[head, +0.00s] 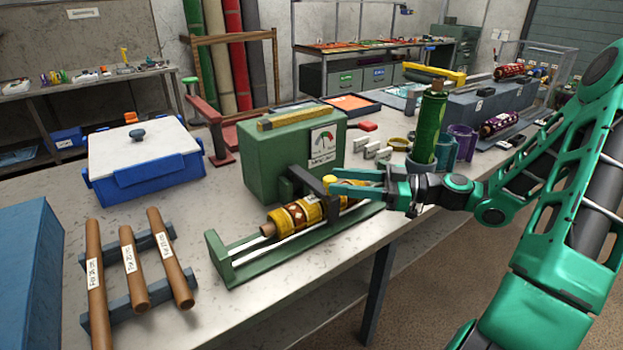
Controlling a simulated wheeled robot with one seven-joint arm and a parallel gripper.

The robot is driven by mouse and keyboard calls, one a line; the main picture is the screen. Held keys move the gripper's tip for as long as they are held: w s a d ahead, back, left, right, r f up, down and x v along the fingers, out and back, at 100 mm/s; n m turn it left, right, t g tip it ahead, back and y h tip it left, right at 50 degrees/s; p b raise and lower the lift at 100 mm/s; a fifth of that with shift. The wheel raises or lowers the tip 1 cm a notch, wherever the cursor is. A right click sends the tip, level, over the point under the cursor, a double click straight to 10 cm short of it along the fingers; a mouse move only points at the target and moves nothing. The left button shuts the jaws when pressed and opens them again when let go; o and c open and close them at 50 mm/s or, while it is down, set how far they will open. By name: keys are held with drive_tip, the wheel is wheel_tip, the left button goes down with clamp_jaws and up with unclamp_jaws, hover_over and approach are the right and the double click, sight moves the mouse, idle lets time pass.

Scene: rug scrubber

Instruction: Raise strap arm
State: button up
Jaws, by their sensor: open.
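The strap arm (306,181) is a dark bar on the green scrubber machine (270,155). It reaches forward over a rolled yellow patterned rug (297,213) and ends in a yellow knob (329,181). The rug lies in a long green cradle (240,268) with white rails. My gripper (338,181) comes in from the right with its two green fingers open. The fingertips are at the knob, one above and one below it in the picture. I cannot tell whether they touch it. The fingers hide part of the rug behind them.
A green roll (428,125) stands upright in a holder behind my wrist. A blue box with a white lid (140,160) and several brown rods (130,265) on a rack are at the left. The table's front edge runs below the cradle.

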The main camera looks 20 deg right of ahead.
sight(312, 185)
drive_tip(key=x, duration=0.7)
drive_tip(key=shift+a, duration=0.2)
clamp_jaws()
